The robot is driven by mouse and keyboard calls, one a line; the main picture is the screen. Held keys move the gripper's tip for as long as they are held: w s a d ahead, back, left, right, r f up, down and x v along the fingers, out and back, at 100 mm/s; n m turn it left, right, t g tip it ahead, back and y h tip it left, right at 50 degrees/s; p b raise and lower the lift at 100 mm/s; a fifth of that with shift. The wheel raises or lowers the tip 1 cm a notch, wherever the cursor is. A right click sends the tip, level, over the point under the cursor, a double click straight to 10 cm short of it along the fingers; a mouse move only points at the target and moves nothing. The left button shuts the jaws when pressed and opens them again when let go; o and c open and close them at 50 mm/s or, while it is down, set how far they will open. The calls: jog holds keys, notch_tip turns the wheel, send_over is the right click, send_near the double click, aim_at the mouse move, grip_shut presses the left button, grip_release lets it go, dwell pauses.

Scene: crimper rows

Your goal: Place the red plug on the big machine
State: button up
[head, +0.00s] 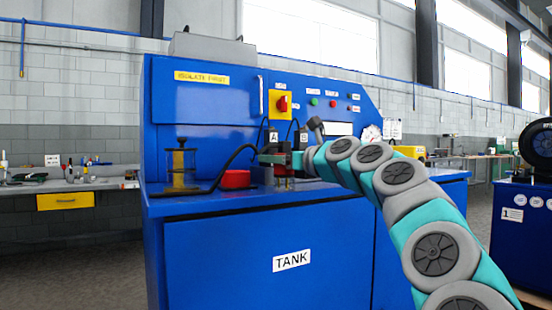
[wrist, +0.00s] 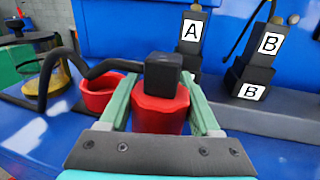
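The red plug (wrist: 160,112) has a black block-shaped top and a black cable running off to the left. In the wrist view it sits between the two green fingers of my gripper (wrist: 158,85), which press against its sides. In the head view my gripper (head: 282,158) is just above the bench of the big blue machine (head: 215,120), in front of its back panel.
A red open cup (wrist: 101,97) stands on the bench left of the plug; it also shows in the head view (head: 235,179). Black blocks labelled A (wrist: 190,40) and B (wrist: 253,85) stand behind. A glass cylinder with a yellow part (head: 179,165) is further left.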

jog(key=o, duration=0.4)
jog(key=v, duration=1.2)
jog(key=shift+r+b, duration=0.15)
jog(key=shift+b, duration=0.25)
jog(key=s+a+f+n+g+h, duration=0.2)
jog(key=s+a+f+n+g, duration=0.1)
jog(key=s+f+n, duration=0.65)
jog(key=s+a+f+n+g+h, duration=0.25)
jog(key=s+f+n+g, duration=0.35)
jog(key=f, duration=0.7)
jog(key=s+d+f+n+g+h, duration=0.2)
jog(key=s+d+f, duration=0.4)
jog(key=s+f, duration=0.3)
jog(key=s+d+f+n+g+h, duration=0.1)
jog(key=s+d+f+n+h, duration=0.2)
jog(key=s+f, duration=0.6)
jog(key=s+d+f+n+g+h, duration=0.2)
jog(key=s+d+f+n, duration=0.4)
jog(key=s+d+f, duration=0.3)
jog(key=shift+s+d+g+h, duration=0.3)
jog(key=shift+s+h, duration=0.35)
jog(key=shift+s, duration=0.1)
